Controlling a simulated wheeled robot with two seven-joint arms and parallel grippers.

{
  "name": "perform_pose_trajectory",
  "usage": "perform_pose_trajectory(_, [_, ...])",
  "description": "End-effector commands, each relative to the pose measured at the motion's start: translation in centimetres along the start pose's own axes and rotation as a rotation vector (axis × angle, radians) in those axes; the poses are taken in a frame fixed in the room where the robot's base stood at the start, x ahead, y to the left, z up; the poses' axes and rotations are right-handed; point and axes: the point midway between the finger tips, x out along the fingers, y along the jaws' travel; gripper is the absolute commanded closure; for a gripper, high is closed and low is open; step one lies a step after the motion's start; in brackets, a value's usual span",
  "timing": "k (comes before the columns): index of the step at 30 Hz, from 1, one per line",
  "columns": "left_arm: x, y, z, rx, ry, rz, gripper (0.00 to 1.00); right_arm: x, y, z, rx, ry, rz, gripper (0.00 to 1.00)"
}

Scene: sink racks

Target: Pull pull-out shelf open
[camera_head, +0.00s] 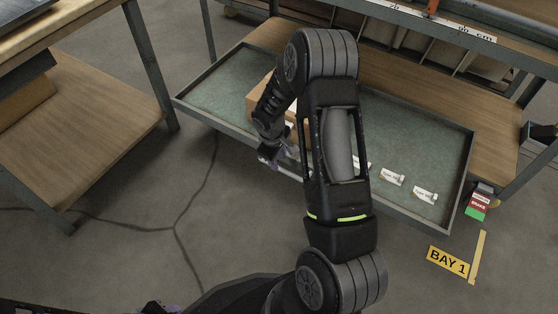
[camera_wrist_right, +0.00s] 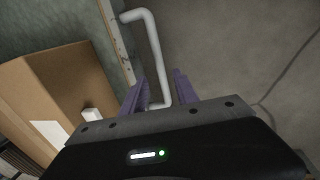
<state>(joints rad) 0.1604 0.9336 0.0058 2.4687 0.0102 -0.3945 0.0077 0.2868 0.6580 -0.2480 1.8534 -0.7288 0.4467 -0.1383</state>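The pull-out shelf (camera_head: 228,92) is a wide tray with a grey-green mat and a low metal rim. It stands out from beneath the bench, over the floor. My right gripper (camera_head: 272,156) is at the shelf's front edge, left of its middle. In the right wrist view, a pale bar handle (camera_wrist_right: 154,50) is fixed to the shelf's front rim (camera_wrist_right: 116,42). One end of the handle lies between the purple fingers of my right gripper (camera_wrist_right: 162,92), which look apart with small gaps beside the bar. Only a bit of my left gripper (camera_head: 160,307) shows at the bottom edge.
A cardboard box (camera_head: 260,97) and several small white labelled items (camera_head: 392,177) sit on the shelf. A wooden-topped table (camera_head: 85,135) stands left. A red-and-green tag (camera_head: 478,204) is by the right corner. The floor in front is clear, with a "BAY 1" sign (camera_head: 447,262).

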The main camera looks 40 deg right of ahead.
Motion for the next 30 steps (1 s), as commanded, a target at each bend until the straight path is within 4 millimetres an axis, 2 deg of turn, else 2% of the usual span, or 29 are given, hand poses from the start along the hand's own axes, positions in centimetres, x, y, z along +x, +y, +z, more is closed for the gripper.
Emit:
perform_pose_trajectory(1, [-0.8, 0.2, 0.0, 0.000, -0.002, 0.000, 0.64, -1.4, 0.1, 0.0, 0.000, 0.001, 0.001, 0.64])
perform_pose_trajectory(7, [-1.5, 0.4, 0.1, 0.001, -0.007, 0.000, 0.64, -3.2, 0.0, 0.0, 0.000, 0.000, 0.000, 0.64])
perform_pose_trajectory(26, [-1.4, 0.4, 0.1, 0.000, -0.007, 0.000, 0.64, -3.3, 0.0, 0.0, 0.003, 0.001, 0.000, 0.64])
perform_pose_trajectory(30, [-1.4, 0.4, 0.1, 0.000, -0.007, 0.000, 0.64, -3.2, -0.3, -1.4, 0.042, 0.064, -0.007, 0.64])
